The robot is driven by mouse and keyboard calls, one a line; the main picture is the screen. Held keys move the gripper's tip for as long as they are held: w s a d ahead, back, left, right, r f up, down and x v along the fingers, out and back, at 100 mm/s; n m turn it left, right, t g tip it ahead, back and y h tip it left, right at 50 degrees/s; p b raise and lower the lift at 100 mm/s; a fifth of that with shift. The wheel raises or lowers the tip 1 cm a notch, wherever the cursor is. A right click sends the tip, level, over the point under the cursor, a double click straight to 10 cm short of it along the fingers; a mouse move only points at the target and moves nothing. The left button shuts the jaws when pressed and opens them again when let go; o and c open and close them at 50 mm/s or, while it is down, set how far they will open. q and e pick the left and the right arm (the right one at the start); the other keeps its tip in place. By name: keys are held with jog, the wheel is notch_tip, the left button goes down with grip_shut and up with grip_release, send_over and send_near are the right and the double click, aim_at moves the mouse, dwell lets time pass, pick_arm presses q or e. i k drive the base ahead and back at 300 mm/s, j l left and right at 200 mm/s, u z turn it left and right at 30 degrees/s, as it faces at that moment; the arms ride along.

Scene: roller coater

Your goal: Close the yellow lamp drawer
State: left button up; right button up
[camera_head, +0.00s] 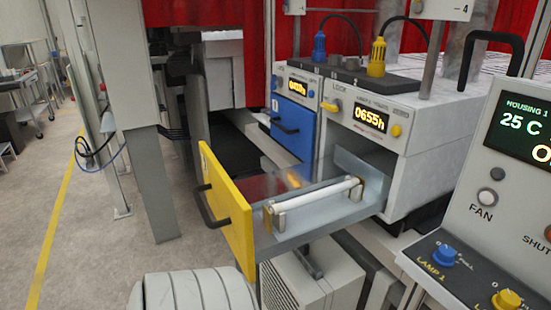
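The yellow lamp drawer (228,212) is pulled far out of its grey housing (400,155), towards the lower left. Its yellow front panel carries a dark handle (209,208) on the outer face. A white tube lamp (315,194) with metal end brackets lies in the open metal tray behind the front. Neither of my grippers is in view, and nothing is seen touching the drawer.
A blue drawer (293,127) with a dark handle sits shut beside the housing. A control panel (500,200) with a lamp-knob console (450,265) stands at the right. A grey post (150,160) rises left of the drawer. Open floor (90,235) lies further left.

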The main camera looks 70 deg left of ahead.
aim_at(255, 236)
jog(key=u, duration=2.5)
